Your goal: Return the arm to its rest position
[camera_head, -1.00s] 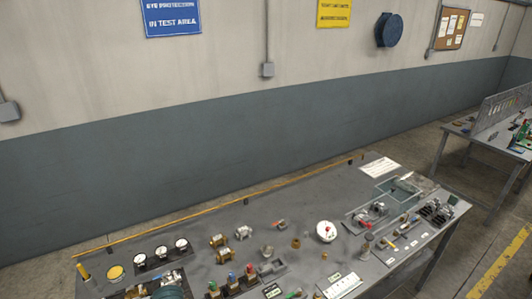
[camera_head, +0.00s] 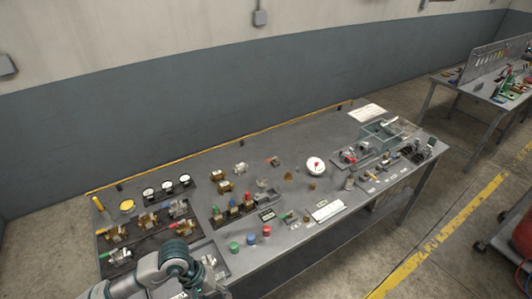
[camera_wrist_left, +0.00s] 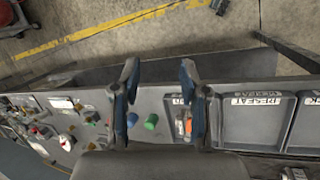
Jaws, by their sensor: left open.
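My left arm (camera_head: 165,272) comes in from the bottom left of the head view, at the near left edge of the grey workbench (camera_head: 290,215). Its fingertips are hard to make out there. In the left wrist view my left gripper (camera_wrist_left: 160,85) is open, its two fingers apart with nothing held between them. Beyond and below the fingers, a blue cap (camera_wrist_left: 132,119) and a green cap (camera_wrist_left: 151,122) show on the bench near its edge. My right gripper is not in view.
Valves and fittings (camera_head: 140,235) crowd the bench's left end. A white dial (camera_head: 315,166) stands mid-bench. Labelled grey bins (camera_wrist_left: 250,122) line the edge in the wrist view. A second bench (camera_head: 485,90) and a red object on a cart (camera_head: 522,240) stand right. Floor is clear between.

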